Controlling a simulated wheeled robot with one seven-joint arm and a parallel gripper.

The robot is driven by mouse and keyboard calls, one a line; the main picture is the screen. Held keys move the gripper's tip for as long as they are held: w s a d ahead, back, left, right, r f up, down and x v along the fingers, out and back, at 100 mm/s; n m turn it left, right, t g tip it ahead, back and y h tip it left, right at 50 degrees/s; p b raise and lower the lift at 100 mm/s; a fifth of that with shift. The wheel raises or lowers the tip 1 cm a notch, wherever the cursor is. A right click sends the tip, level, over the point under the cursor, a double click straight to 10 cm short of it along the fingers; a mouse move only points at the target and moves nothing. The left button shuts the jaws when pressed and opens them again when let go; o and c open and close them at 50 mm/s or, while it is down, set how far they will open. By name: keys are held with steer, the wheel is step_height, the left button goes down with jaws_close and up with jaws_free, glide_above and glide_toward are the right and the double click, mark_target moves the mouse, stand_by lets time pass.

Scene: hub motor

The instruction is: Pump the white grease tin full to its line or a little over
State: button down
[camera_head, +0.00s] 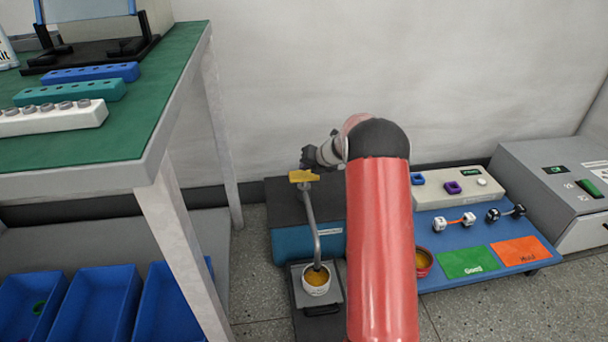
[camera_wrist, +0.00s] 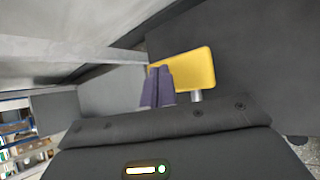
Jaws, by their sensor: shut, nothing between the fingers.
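The white grease tin (camera_head: 316,289) stands upright on a grey plate below the end of the curved metal spout (camera_head: 311,222). Yellow-orange grease shows inside it; I cannot make out its line at this size. The yellow pump handle (camera_head: 303,176) sits at the top of the spout, by the dark pump body.
A red tin (camera_head: 424,264) with yellow content is partly hidden by my arm. A blue board with green (camera_head: 467,262) and orange (camera_head: 520,251) areas lies to the right, beside a grey machine (camera_head: 560,190). A green-topped bench (camera_head: 150,110) and blue bins (camera_head: 100,303) stand left.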

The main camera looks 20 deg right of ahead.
mark_target(306, 176)
steer(key=shift+f, duration=0.35)
steer(key=shift+f+b, duration=0.6)
steer(key=shift+f, duration=1.05)
stand_by(1.2)
steer(key=shift+r+p, duration=2.05)
steer(key=shift+p, duration=0.2)
step_height(306, 176, up, 5)
steer(key=p, duration=0.5)
